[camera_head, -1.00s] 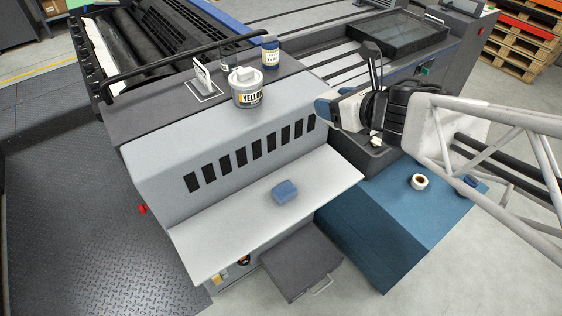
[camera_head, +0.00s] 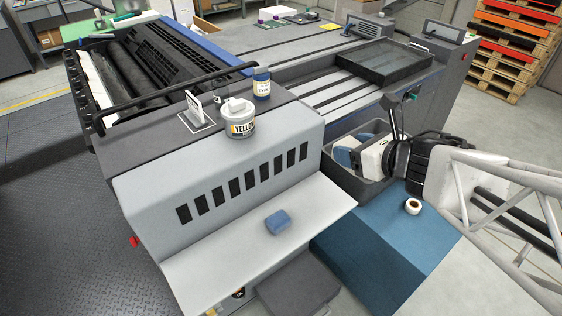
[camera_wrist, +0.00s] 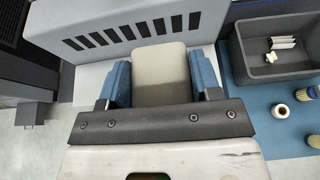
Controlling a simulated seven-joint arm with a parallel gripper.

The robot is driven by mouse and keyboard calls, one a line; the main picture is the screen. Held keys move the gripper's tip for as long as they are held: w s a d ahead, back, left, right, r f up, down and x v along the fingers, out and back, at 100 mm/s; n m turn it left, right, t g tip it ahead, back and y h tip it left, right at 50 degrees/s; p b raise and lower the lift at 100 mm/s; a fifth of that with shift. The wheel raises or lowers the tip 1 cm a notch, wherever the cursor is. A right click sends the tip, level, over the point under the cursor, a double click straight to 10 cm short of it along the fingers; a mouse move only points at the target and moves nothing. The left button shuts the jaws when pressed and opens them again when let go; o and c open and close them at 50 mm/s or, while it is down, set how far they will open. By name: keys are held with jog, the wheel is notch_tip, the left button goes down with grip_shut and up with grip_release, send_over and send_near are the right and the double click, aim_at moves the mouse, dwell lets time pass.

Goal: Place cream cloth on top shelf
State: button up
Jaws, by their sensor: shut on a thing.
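My gripper (camera_wrist: 160,85) is shut on the cream cloth (camera_wrist: 160,72), a folded, rounded block between its blue fingers in the wrist view. In the head view my gripper (camera_head: 350,157) shows in front of the grey bin, and I cannot clearly make out the cloth there. A folded blue cloth (camera_head: 278,222) lies on the pale ledge (camera_head: 220,256) of the press. Above the ledge is the dark upper surface (camera_head: 150,135) of the press. I cannot tell which of these is the top shelf.
A grey bin (camera_wrist: 275,68) with small white items and a tape roll (camera_head: 412,206) are on the blue cabinet (camera_head: 365,250). Most of the ledge is clear.

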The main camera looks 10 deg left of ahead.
notch_tip(320, 180, down, 26)
jog(key=shift+r, duration=0.25)
dwell(0.3)
send_over(322, 197)
jog(key=shift+f, duration=0.75)
dwell(0.3)
jog(key=shift+f, duration=1.75)
jog(key=shift+f, duration=0.15)
